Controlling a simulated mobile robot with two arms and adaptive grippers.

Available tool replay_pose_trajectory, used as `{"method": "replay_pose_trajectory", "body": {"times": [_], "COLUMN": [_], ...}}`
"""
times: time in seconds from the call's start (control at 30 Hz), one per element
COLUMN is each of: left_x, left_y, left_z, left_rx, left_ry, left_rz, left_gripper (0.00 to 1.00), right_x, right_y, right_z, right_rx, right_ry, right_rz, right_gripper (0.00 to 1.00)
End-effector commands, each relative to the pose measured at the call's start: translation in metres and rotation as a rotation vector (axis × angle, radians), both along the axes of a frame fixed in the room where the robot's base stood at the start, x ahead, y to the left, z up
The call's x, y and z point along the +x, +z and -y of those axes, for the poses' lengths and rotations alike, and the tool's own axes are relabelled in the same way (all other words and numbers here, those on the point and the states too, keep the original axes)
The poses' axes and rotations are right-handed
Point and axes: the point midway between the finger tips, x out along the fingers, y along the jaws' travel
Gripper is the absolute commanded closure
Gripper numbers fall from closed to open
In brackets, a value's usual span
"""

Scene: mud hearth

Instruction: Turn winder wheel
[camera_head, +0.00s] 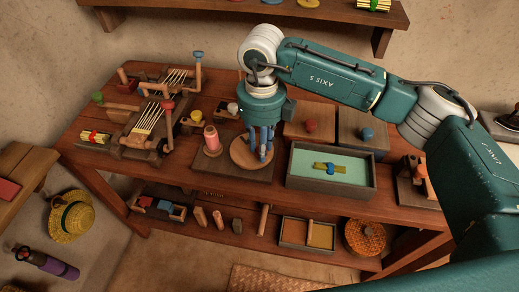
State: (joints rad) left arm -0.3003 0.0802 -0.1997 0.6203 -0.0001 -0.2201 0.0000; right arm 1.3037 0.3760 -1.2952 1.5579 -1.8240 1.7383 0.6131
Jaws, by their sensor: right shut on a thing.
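The winder wheel (241,157) is a round flat wooden disc on a dark wooden base board (216,169) in the middle of the table. A spool of pink thread (211,139) stands upright on the same board, left of the wheel. My right gripper (264,154) points down over the right part of the wheel. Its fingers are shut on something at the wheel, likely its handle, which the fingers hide. My left gripper is not in view.
A tray with a green lining (304,162) holding a yellow bundle stands close right of the wheel. Boxes with a red knob (311,126) and a blue knob (367,134) stand behind. A small loom (147,120) stands left. A lower shelf holds boxes.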

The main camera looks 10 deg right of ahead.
Motion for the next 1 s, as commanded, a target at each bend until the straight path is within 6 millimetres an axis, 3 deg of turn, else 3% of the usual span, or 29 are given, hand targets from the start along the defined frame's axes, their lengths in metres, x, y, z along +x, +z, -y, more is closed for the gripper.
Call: {"method": "replay_pose_trajectory", "body": {"times": [0.5,0.53,0.63,1.0], "left_x": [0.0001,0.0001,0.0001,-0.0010], "left_y": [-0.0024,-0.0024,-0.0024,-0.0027], "left_z": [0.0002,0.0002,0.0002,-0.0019], "left_rx": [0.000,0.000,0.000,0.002], "left_ry": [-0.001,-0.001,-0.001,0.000], "left_rz": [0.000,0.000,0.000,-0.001], "left_gripper": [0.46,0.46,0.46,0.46], "right_x": [0.0024,0.0025,0.0023,0.0017], "right_y": [0.0027,0.0027,0.0024,0.0073], "right_z": [0.0006,0.0007,0.0006,0.0004], "right_rx": [0.002,0.002,0.002,0.002], "right_ry": [0.019,0.018,0.018,0.019], "right_rz": [0.006,0.006,0.006,0.003], "right_gripper": [1.00,0.74,0.57,0.57]}}
